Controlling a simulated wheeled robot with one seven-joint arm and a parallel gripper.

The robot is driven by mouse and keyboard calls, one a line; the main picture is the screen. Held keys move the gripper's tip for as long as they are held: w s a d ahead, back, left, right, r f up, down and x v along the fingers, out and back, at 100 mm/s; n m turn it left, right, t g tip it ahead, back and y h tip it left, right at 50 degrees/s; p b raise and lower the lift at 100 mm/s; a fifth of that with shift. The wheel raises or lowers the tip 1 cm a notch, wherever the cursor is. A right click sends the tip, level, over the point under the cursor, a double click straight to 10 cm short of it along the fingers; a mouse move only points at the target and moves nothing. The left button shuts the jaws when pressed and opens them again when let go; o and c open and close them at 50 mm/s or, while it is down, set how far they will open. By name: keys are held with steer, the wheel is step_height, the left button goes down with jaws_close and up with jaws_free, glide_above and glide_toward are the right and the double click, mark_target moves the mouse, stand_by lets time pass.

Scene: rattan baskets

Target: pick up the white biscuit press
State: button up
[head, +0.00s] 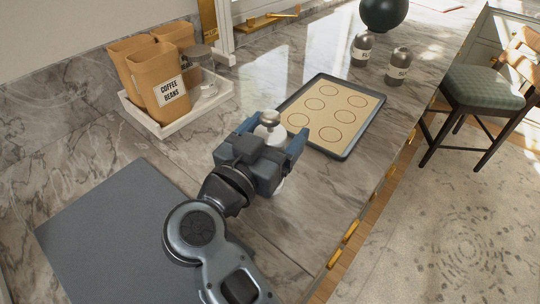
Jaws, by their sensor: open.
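The white biscuit press (268,130) stands on the marble counter in the head view, with a metallic knob on top. My gripper (276,138) is open, with its blue fingers on either side of the press. The gripper body hides much of the press; a bit of its white lower part shows below the gripper. I cannot tell whether the fingers touch it.
A baking tray (370,124) with a ringed mat lies just beyond the gripper. A white tray (153,124) with coffee bags stands at left. A grey mat (110,235) lies near left. Two labelled shakers (398,67) and a dark round vase (384,12) stand farther back.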

steer(key=c, duration=1)
steer(key=shift+c, duration=0.2)
